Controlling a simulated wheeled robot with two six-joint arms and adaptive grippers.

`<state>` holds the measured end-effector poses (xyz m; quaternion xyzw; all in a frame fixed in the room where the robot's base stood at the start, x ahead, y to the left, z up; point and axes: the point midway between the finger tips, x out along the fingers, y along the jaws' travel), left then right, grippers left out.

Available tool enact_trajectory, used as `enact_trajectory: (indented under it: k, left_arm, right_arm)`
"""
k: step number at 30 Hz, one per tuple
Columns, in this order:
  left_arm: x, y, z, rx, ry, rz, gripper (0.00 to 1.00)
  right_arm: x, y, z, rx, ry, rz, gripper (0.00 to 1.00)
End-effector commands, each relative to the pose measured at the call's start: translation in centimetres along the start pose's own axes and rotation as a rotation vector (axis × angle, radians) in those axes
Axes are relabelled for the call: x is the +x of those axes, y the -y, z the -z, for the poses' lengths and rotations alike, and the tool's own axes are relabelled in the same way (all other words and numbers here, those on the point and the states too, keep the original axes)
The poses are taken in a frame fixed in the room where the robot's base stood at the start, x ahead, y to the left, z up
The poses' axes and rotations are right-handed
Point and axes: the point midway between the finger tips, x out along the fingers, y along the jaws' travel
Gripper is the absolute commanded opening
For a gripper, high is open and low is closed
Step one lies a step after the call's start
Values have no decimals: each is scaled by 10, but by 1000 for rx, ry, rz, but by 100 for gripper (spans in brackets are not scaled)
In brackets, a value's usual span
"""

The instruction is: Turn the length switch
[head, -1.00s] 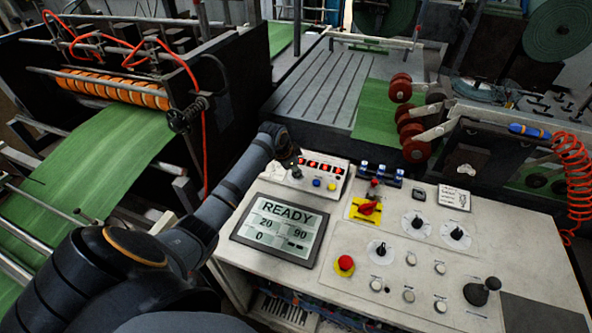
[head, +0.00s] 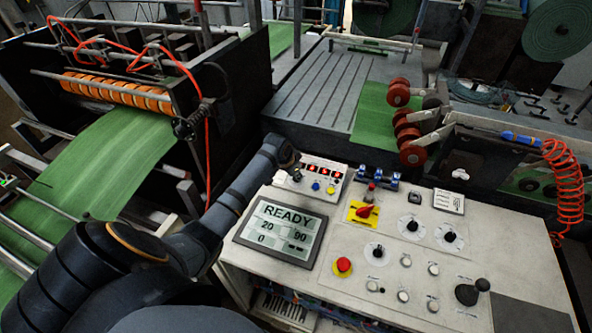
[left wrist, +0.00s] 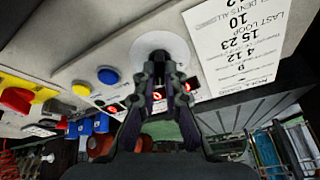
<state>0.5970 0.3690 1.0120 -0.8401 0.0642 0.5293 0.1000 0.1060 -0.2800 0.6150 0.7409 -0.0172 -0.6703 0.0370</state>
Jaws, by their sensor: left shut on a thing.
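My left gripper (head: 293,170) is at the left end of a small white control box (head: 336,178) with red digit displays. In the left wrist view my left gripper (left wrist: 164,88) is shut on a black knob (left wrist: 160,52), which stands on a round white dial plate (left wrist: 138,48). This knob seems to be the length switch, but I see no readable label on it. The fingers hide much of the knob, and its pointer position cannot be told. In the head view the gripper and wrist cover it. My right gripper is not in view.
A blue button (left wrist: 108,75) and a yellow button (left wrist: 81,90) sit beside the knob, and a printed card (left wrist: 235,42) lies on its other side. The READY screen (head: 280,231), red emergency button (head: 343,265) and other knobs are on the console (head: 460,225). Green web (head: 95,165) runs left.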

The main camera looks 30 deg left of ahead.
Motion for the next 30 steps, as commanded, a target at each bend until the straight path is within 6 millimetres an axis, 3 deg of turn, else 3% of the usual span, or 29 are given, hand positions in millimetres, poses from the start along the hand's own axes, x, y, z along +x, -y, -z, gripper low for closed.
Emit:
enact_trajectory:
  k: [9, 27, 28, 30]
  left_arm:
    - [0, -1, -1, -151, 5, 33, 0]
    - [2, -1, -2, -197, 4, 44, 0]
    - [2, -1, -2, -197, 4, 44, 12]
    - [2, -1, -2, -197, 3, 44, 21]
  right_arm:
    - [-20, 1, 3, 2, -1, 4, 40]
    - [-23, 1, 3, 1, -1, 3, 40]
    - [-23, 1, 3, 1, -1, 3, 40]
    - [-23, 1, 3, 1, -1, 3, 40]
